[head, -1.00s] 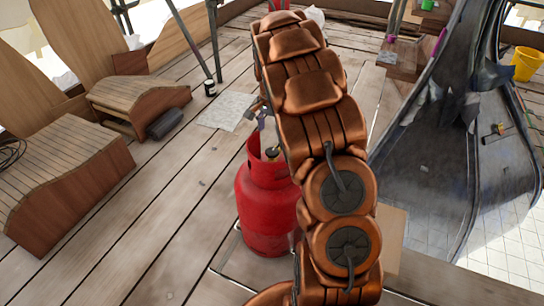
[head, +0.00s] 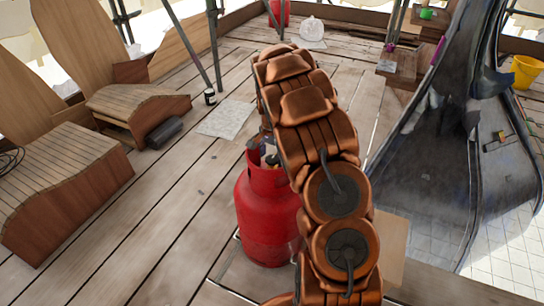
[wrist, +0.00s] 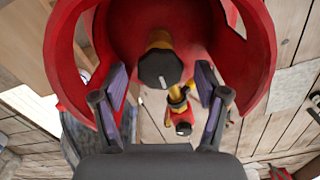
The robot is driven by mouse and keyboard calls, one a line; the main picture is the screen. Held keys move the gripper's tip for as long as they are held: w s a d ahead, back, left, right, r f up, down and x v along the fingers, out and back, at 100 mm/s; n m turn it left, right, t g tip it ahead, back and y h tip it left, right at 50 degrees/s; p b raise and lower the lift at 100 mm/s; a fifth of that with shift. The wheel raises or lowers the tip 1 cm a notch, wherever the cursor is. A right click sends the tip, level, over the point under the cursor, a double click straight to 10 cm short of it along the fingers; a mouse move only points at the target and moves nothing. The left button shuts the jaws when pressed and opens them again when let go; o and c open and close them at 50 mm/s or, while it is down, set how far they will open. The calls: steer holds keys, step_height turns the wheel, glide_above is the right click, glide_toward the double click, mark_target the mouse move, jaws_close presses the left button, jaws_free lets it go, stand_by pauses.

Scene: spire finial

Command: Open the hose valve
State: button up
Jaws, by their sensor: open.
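A red gas cylinder (head: 266,215) stands upright on the plank floor, partly hidden behind my arm in the head view. In the wrist view its red collar (wrist: 262,50) curves around a black faceted knob (wrist: 160,68) with a white mark, on a brass stem. Below it, a brass fitting carries a smaller red and black part (wrist: 183,128). I cannot tell which of these is the hose valve. My gripper (wrist: 160,84) is open and empty, its fingers on either side of the black knob, with gaps showing on both sides. In the head view my arm mostly hides the gripper.
Wooden benches (head: 65,185) stand at the left, with a dark roll (head: 164,134) beside them. A large dark metal shell (head: 435,150) stands at the right. A grey sheet (head: 226,118) lies behind the cylinder. The planks left of the cylinder are clear.

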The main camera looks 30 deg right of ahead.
steer(key=shift+c, duration=0.4)
steer(key=c, duration=1.1)
steer(key=shift+r, duration=0.1)
steer(key=n+p, duration=0.1)
steer(key=n, duration=0.2)
steer(key=shift+r+p, duration=0.1)
steer(key=shift+p, duration=0.25)
steer(key=n+p, duration=0.1)
steer(key=n, duration=0.2)
steer(key=shift+w, duration=0.1)
steer(key=n+p, duration=0.2)
steer(key=n, duration=0.4)
